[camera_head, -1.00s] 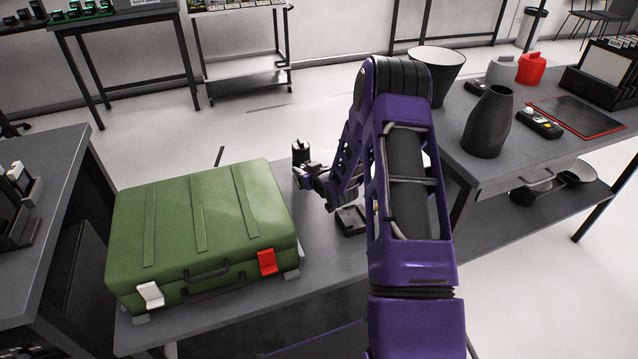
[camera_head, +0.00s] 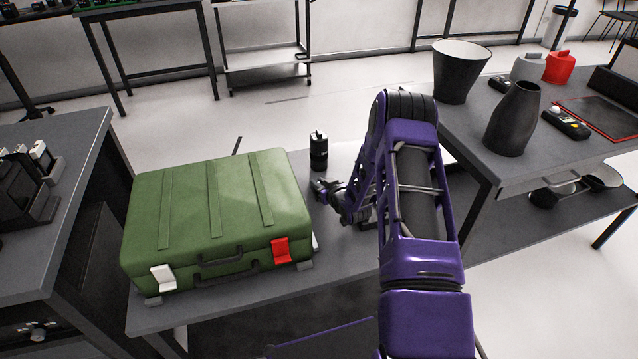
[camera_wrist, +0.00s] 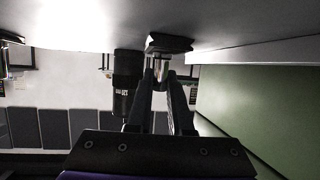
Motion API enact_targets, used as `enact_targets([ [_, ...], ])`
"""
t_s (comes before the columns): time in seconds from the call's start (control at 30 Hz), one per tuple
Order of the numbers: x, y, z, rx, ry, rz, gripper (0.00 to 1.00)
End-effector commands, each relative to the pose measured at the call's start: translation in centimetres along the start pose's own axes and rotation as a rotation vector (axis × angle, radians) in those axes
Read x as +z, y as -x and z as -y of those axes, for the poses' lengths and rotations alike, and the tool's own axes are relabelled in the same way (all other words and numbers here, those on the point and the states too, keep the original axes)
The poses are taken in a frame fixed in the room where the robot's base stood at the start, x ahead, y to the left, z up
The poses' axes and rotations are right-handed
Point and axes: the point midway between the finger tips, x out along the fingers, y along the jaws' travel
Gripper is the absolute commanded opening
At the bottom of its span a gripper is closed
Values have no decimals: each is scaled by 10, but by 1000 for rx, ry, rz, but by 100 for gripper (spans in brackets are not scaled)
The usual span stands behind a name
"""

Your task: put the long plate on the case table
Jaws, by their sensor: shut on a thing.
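My gripper (camera_head: 318,187) is low over the case table (camera_head: 230,310), just right of the green case. It also shows in the wrist view (camera_wrist: 161,76), where its fingers come close together at the tips. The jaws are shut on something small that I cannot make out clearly. A dark block (camera_wrist: 169,42) with a pale part below it in the picture shows at or just beyond the fingertips. I cannot tell whether it is held. I cannot pick out the long plate with certainty. My arm hides part of the table.
The green case (camera_head: 215,215) fills the left of the case table. A black cylinder (camera_head: 318,155) stands upright beyond my gripper; it shows close beside the fingers in the wrist view (camera_wrist: 124,82). A side table at right holds a dark vase (camera_head: 512,120) and a bucket (camera_head: 460,75).

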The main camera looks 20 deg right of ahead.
Motion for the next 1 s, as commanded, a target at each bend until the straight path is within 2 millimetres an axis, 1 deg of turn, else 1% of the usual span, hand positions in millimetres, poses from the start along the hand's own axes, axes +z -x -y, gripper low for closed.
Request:
enact_targets([
  [0.03,1,0,0,0,0,0,20],
  [0.1,1,0,0,0,0,0,33],
  [0.2,1,0,0,0,0,0,49],
  [0.47,0,0,0,0,0,0,49],
  [0.57,-4,2,0,0,0,-1,49],
  [0.67,-3,14,0,0,-1,1,49],
  [0.73,-4,27,0,1,-2,2,49],
  [1.0,-3,86,-1,2,-2,2,49],
])
